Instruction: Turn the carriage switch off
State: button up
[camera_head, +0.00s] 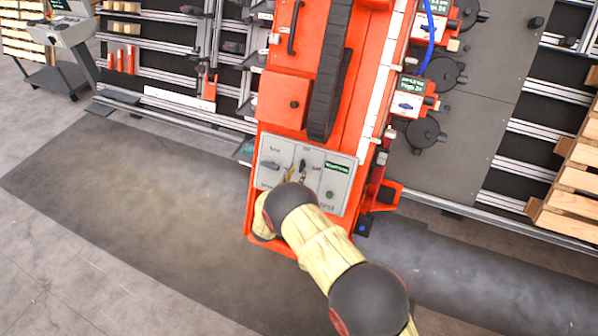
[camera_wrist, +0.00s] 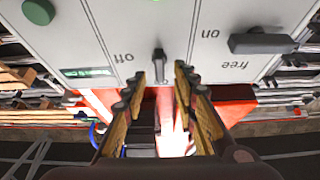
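The carriage switch is a small dark lever (camera_wrist: 158,63) on the grey control panel (camera_head: 340,187). In the wrist view it stands roughly straight up and down, between the label "off" on its left and "on" on its right. It also shows as a dark knob in the head view (camera_head: 303,164). My gripper (camera_wrist: 159,77) is open, with one finger on each side of the lever's near end. I see gaps between the fingers and the lever; contact is not visible. In the head view my gripper (camera_head: 297,176) is partly hidden by my wrist.
A second dark switch handle (camera_wrist: 262,43), beside the label "free", sits close by on the same panel. A green button (camera_wrist: 38,11) and a small green display (camera_head: 337,167) are on the panel's other side. The red carriage (camera_head: 285,99) rises above; floor on its left is clear.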

aim_at(302, 166)
jog(key=shift+b+x, duration=0.3)
jog(key=shift+x, duration=1.2)
jog(key=shift+c, duration=0.8)
grip_shut()
